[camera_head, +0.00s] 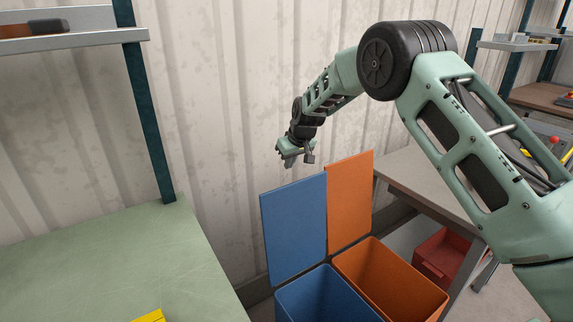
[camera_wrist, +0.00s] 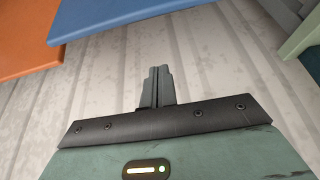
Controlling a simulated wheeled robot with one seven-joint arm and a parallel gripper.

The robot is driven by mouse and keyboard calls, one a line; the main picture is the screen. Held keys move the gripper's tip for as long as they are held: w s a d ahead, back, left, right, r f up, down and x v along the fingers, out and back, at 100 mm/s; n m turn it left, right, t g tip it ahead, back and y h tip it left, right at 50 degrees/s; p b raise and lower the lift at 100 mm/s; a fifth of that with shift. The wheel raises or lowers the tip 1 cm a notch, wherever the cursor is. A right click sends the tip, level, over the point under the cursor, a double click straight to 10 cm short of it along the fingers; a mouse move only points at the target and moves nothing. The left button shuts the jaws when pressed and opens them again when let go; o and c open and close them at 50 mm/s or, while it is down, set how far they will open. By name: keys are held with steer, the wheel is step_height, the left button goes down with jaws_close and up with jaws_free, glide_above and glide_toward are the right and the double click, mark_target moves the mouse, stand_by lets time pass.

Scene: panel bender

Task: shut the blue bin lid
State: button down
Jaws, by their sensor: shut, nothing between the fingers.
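The blue bin (camera_head: 325,298) stands at the bottom centre of the head view. Its blue lid (camera_head: 295,228) is open and stands upright at the back of the bin, towards the corrugated wall. In the wrist view the blue lid (camera_wrist: 120,15) shows at the top left. My gripper (camera_head: 292,161) is shut and empty, above the top edge of the lids, close to the wall. Its closed fingers (camera_wrist: 157,88) show in the wrist view, apart from the lid.
An orange bin (camera_head: 400,280) with its orange lid (camera_head: 350,195) upright stands to the right of the blue one. A green-topped table (camera_head: 110,260) is at the left. A grey table (camera_head: 430,190) is at the right, with a red crate (camera_head: 443,256) below it.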

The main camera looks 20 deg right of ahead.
mark_target(290, 185)
step_height(290, 185, down, 8)
steer(key=p, duration=0.4)
steer(key=shift+s+f+p, duration=0.2)
steer(key=shift+p, duration=0.1)
stand_by(0.5)
